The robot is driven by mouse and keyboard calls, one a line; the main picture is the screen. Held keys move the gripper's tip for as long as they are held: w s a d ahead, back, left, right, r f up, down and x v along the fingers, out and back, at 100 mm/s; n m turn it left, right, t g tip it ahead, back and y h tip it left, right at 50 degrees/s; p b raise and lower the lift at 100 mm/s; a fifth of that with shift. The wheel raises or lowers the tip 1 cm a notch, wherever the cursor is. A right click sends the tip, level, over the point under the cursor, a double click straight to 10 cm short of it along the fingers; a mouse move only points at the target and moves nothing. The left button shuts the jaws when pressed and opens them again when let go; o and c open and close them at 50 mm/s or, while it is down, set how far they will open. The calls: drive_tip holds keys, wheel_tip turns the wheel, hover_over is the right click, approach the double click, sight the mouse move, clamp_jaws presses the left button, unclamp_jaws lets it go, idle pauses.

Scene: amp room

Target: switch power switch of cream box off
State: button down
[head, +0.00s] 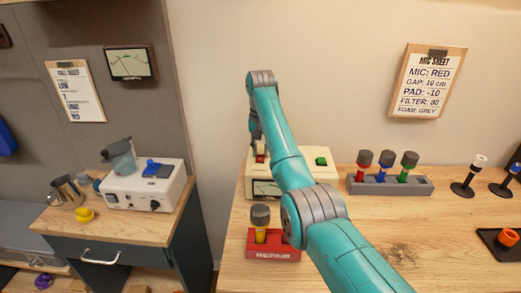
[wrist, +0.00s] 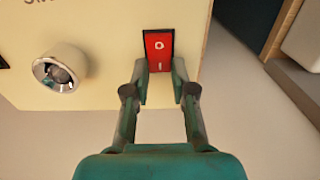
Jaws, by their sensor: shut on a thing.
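The cream box (head: 318,176) stands on the wooden bench, partly hidden behind my teal arm in the head view. Its face also shows in the wrist view (wrist: 110,30). The red power switch (wrist: 158,50) is a rocker in a black frame, marked O in its upper part and I below in the wrist view. My gripper (wrist: 160,76) has one fingertip on each side of the switch's lower part and is shut on it. In the head view my gripper (head: 257,150) is at the box's left end. I cannot tell which way the rocker is tilted.
A green part (head: 321,160) is on the box's right. A red holder (head: 273,247) with a yellow-banded microphone stands in front. A grey rack (head: 390,185) with 3 microphones is to the right. A silver round socket (wrist: 60,72) is beside the switch.

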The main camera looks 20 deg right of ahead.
drive_tip(key=shift+s+t, duration=0.1)
drive_tip(key=shift+t, duration=0.3)
drive_tip(key=shift+s+a+r+t+h, duration=0.15)
drive_tip(key=shift+t+h, duration=0.1)
drive_tip(key=shift+t, duration=0.25)
drive_tip(key=shift+s+d+t+h, duration=0.1)
drive_tip(key=shift+t+h, duration=0.15)
drive_tip(key=shift+t, duration=0.25)
drive_tip(key=c, duration=1)
unclamp_jaws()
drive_tip(key=shift+o, duration=0.2)
drive_tip(key=shift+w+g, duration=0.15)
drive_tip(key=shift+g, duration=0.15)
drive_tip(key=shift+w+g+y, duration=0.2)
drive_tip(key=shift+g+y, duration=0.3)
drive_tip(key=shift+g, duration=0.6)
